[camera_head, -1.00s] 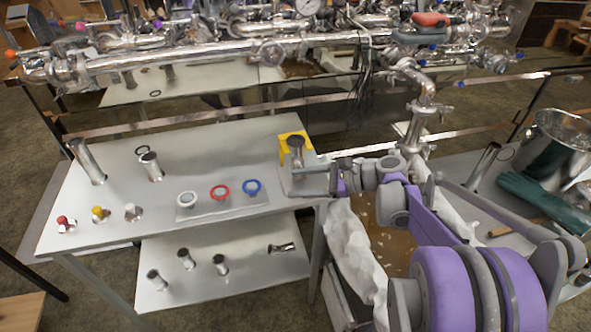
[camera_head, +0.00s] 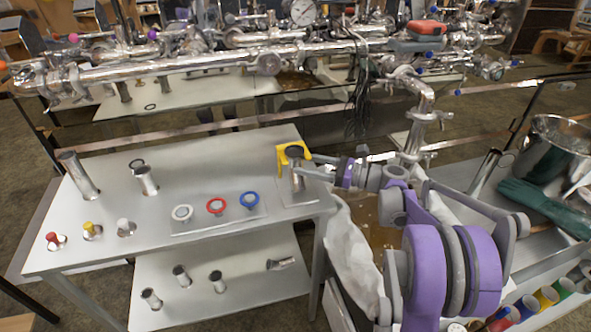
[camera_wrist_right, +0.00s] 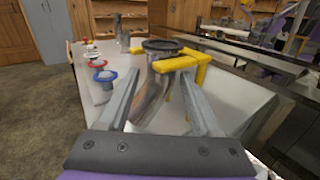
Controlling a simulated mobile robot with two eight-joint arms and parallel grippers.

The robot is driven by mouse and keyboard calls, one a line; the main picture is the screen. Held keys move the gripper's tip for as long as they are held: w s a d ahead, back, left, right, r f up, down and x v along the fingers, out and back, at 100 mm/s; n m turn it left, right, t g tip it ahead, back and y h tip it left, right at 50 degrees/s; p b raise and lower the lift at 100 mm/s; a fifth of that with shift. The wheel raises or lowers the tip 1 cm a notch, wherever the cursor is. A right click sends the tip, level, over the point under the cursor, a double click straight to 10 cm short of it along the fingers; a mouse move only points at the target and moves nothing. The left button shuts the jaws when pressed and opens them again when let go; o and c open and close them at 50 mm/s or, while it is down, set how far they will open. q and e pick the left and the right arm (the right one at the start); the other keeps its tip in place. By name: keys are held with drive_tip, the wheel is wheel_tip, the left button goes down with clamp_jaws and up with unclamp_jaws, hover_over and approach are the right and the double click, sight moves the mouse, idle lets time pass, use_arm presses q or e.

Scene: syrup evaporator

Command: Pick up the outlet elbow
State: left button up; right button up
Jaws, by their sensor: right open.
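A shiny metal pipe piece with a dark round top flange, which looks like the outlet elbow (camera_head: 297,178), stands upright in a yellow bracket (camera_head: 282,158) at the table's right end. In the right wrist view the elbow (camera_wrist_right: 157,82) curves down between my fingers, with the yellow bracket (camera_wrist_right: 197,72) behind its top. My right gripper (camera_head: 307,168) reaches in from the right at the elbow's upper part. Its two fingers (camera_wrist_right: 160,88) are open, one on each side of the elbow. I cannot tell whether either finger touches it. My left gripper is not in view.
The steel table (camera_head: 110,235) also bears white, red (camera_head: 216,206) and blue-ringed fittings, several small capped parts and upright pipes (camera_head: 78,175). A lower shelf (camera_head: 240,300) holds short tubes. A long pipe assembly (camera_head: 190,62) runs behind. A steel pot (camera_head: 552,150) stands right.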

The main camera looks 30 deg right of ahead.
sight(295, 161)
drive_tip(key=x, duration=0.3)
drive_tip(key=shift+w+a+f, duration=0.2)
drive_tip(key=shift+w, duration=0.1)
clamp_jaws()
drive_tip(key=shift+r, duration=0.25)
drive_tip(key=shift+s+r, duration=0.15)
drive_tip(key=s+a, duration=0.4)
drive_tip(key=s, duration=1.3)
drive_tip(key=shift+s+p, duration=0.2)
drive_tip(key=shift+p, duration=0.15)
